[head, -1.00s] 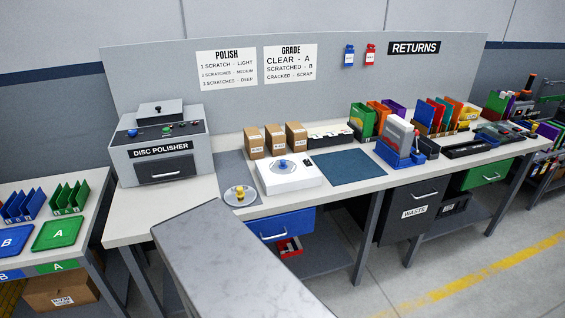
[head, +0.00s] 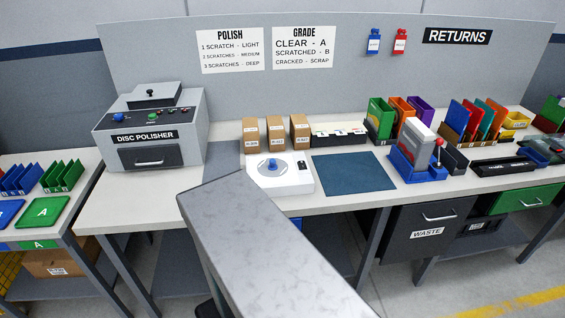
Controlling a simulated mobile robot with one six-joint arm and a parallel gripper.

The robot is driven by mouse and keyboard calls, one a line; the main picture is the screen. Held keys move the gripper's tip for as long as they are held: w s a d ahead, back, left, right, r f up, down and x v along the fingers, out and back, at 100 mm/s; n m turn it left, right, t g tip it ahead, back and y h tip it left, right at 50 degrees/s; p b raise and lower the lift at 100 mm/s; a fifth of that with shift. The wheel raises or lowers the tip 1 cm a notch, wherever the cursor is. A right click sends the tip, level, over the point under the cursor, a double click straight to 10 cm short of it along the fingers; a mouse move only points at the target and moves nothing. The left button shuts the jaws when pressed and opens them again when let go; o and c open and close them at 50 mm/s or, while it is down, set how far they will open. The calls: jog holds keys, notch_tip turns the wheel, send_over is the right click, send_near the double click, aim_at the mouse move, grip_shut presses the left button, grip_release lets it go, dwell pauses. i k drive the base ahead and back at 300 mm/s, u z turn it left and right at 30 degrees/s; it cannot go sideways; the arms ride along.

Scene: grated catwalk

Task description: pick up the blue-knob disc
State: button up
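The blue-knob disc (head: 272,167) lies on top of a white box-shaped device (head: 291,181) on the workbench. Its blue knob points up, and the disc around it looks pale and round. Nothing is touching it that I can see. My gripper is not in view, so I cannot tell whether it is open or shut. A large grey mottled arm part of mine fills the lower middle and covers the bench edge in front of the device.
A grey disc polisher (head: 150,135) stands left of the device. Small brown boxes (head: 275,133) stand behind it. A dark blue mat (head: 353,172) lies clear to its right. Racks of coloured cases (head: 392,118) and a black waste drawer (head: 430,229) are farther right.

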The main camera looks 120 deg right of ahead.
aim_at(270, 168)
jog(key=z, duration=0.1)
jog(key=k, duration=0.85)
jog(key=z, duration=0.55)
jog(key=k, duration=0.65)
jog(key=z, duration=0.45)
jog(key=k, duration=0.95)
jog(key=u, duration=0.15)
jog(key=i, duration=0.55)
jog(key=u, duration=0.05)
